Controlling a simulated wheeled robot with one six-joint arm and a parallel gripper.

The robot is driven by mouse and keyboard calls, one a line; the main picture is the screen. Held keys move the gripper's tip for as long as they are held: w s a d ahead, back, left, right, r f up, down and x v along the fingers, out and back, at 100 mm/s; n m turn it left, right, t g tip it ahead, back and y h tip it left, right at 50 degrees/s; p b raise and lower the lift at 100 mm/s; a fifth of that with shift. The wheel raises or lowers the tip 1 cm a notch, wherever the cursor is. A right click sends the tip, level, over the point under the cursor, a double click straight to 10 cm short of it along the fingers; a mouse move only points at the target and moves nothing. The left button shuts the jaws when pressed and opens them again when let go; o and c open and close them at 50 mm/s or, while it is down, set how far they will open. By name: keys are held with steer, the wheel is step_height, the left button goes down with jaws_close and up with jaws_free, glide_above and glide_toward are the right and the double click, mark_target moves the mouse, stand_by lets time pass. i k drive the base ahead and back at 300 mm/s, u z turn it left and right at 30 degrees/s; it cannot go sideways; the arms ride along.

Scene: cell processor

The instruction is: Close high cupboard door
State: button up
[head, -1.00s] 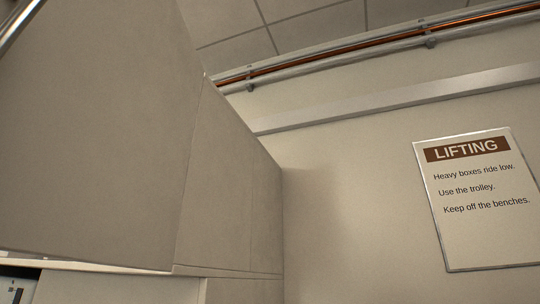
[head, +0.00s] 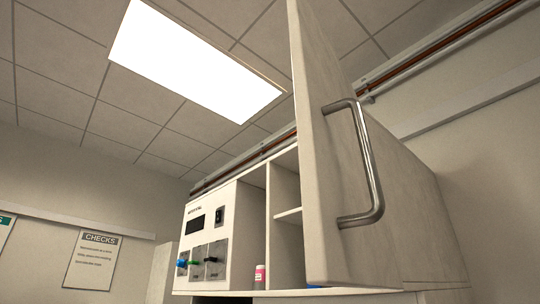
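The high cupboard door (head: 325,200) stands open in the head view, swung out toward me and seen nearly edge-on. A curved metal bar handle (head: 372,165) is fixed on its right-hand face. The cupboard (head: 283,178) behind it shows open compartments with a shelf, left of the door. The door hides the right part of the inside. My gripper is not in view.
A pink bottle with a white cap (head: 260,276) stands at the cupboard's lower front. A control panel (head: 208,240) with a dark display, switch and coloured knobs is to the left. A CHECKS sign (head: 92,260) hangs on the left wall. Pipes run along the wall above.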

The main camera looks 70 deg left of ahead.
mark_target(349, 242)
steer(key=u, duration=2.2)
